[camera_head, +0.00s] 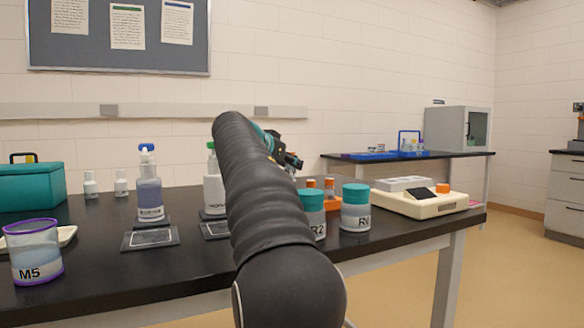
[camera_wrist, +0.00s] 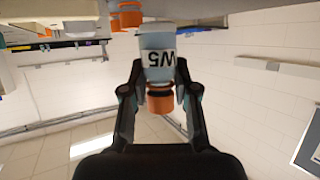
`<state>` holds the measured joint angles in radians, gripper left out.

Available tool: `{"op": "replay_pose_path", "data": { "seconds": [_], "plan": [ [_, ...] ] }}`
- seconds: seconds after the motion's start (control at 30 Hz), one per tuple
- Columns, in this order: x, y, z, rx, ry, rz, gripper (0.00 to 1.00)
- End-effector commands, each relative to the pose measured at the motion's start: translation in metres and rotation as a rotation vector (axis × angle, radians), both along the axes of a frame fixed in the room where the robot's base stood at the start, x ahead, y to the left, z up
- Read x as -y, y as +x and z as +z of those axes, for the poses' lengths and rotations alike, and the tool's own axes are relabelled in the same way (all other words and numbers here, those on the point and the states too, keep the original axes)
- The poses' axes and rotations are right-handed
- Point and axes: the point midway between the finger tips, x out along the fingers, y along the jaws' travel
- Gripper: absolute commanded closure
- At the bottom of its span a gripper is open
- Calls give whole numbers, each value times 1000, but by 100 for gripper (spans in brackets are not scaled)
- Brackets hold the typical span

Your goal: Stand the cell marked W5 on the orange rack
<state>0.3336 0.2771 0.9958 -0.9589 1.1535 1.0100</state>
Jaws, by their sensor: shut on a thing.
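The cell marked W5 (camera_wrist: 157,62) has a pale blue-grey body, a white label and an orange cap. My gripper (camera_wrist: 160,75) is shut on it, one finger on each side. The wrist picture is upside down; the cell looks upright in the room. In the head view my gripper (camera_head: 291,161) shows past my dark arm, and the held cell is hidden. The orange rack (camera_head: 330,203) stands on the black bench, partly hidden by my arm and a jar. Orange-capped cells (camera_head: 329,187) stand at it. Orange caps (camera_wrist: 130,18) also show beside the held cell in the wrist view.
Teal-lidded jars R2 (camera_head: 313,219) and R6 (camera_head: 356,212) stand in front of the rack. A cream instrument (camera_head: 420,203) is to the right. Bottles (camera_head: 150,192) and the M5 beaker (camera_head: 36,255) stand left. Bare bench (camera_head: 95,225) shows between them.

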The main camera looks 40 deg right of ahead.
Motion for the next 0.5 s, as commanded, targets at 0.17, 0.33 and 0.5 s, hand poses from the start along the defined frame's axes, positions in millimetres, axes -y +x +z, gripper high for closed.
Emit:
{"op": "replay_pose_path", "data": {
  "seconds": [0.17,0.33,0.5],
  "plan": [
    [1,-1,-12,0,0,-2,98],
    [2,-2,-28,0,-1,-4,98],
    [4,-3,-43,-1,-1,-6,98]
  ]
}}
